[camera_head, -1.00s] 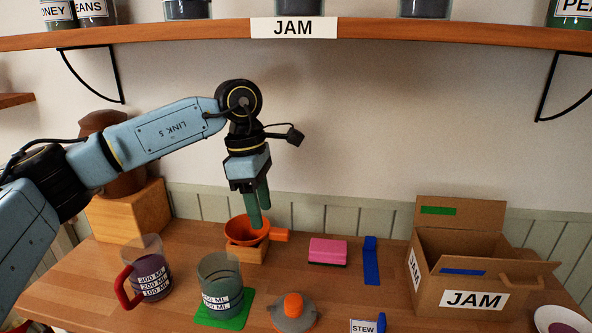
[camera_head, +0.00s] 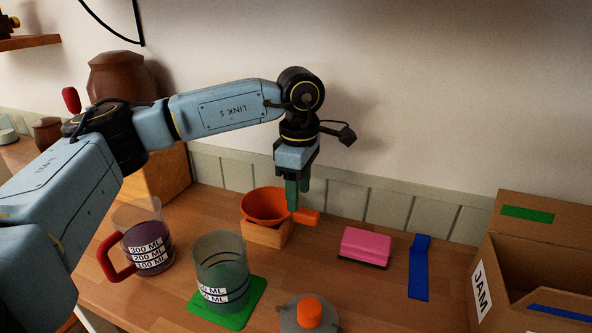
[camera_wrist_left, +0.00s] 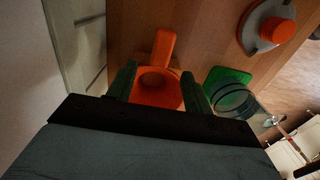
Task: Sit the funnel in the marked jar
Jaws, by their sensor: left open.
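The orange funnel (camera_head: 264,207) rests on a small wooden block (camera_head: 262,236), its handle (camera_head: 306,217) pointing right. My left gripper (camera_head: 298,196) points down over the funnel's right side, near the handle. In the left wrist view, the open green fingers (camera_wrist_left: 160,88) lie either side of the funnel bowl (camera_wrist_left: 155,92); I cannot tell whether they touch it. A clear jar (camera_head: 222,262) with ML labels stands on a green mat (camera_head: 240,313), in front of the funnel. It also shows in the left wrist view (camera_wrist_left: 233,102). My right gripper is not in view.
A red-handled measuring jug (camera_head: 147,243) with dark contents stands left of the jar. A grey lid with an orange knob (camera_head: 309,311) lies right of it. A pink sponge (camera_head: 366,245), a blue strip (camera_head: 419,267) and a JAM box (camera_head: 507,285) are farther right.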

